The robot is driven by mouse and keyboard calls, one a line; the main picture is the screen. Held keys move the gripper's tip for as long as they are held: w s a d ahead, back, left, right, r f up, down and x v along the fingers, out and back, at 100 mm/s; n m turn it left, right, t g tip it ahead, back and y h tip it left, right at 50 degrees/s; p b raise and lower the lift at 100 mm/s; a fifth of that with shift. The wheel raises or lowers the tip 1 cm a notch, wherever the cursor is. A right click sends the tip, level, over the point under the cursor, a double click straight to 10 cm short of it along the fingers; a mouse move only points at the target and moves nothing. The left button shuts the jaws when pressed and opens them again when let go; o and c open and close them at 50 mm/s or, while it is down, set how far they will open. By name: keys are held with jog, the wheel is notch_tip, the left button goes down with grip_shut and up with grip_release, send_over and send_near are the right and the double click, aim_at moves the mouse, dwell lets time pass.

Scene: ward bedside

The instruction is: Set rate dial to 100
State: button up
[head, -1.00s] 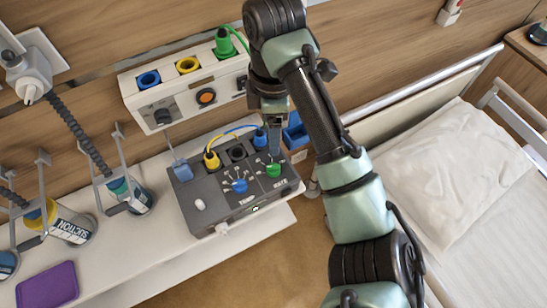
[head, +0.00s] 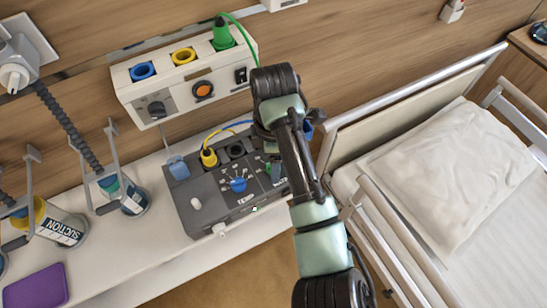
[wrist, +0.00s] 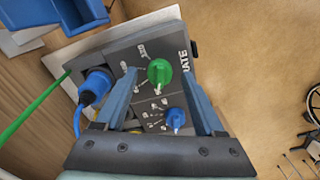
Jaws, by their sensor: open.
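The rate dial is a green knob (wrist: 159,72) on a dark grey console (head: 198,215), beside the lettering "RATE" in the wrist view. Small tick labels surround it, too small to read surely, so I cannot tell its setting. My gripper (wrist: 159,80) is open, with one blue-grey finger on each side of the green knob; I cannot tell whether they touch it. In the head view my arm hides most of the green knob and my gripper.
A blue knob (head: 238,184) sits next to the green one on the console. A yellow plug (head: 208,157) and a blue plug (wrist: 96,86) with cables stand behind. A white wall unit (head: 185,80) is above; a bed rail (head: 400,235) is at right.

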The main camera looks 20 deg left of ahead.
grip_shut()
dwell(0.3)
jog(key=shift+r+m+p, duration=0.1)
jog(key=shift+m+p, duration=0.3)
jog(key=m+p, duration=0.2)
jog(key=shift+r+m+p, duration=0.1)
jog(key=shift+m+p, duration=0.2)
jog(key=shift+p, duration=0.1)
jog(key=m+p, duration=0.4)
jog(key=m, duration=0.1)
jog(key=m+p, duration=0.2)
jog(key=m, duration=0.3)
jog(key=shift+p, duration=0.35)
jog(key=shift+m+p, duration=0.75)
jog(key=shift+m, duration=1.45)
jog(key=shift+f, duration=0.2)
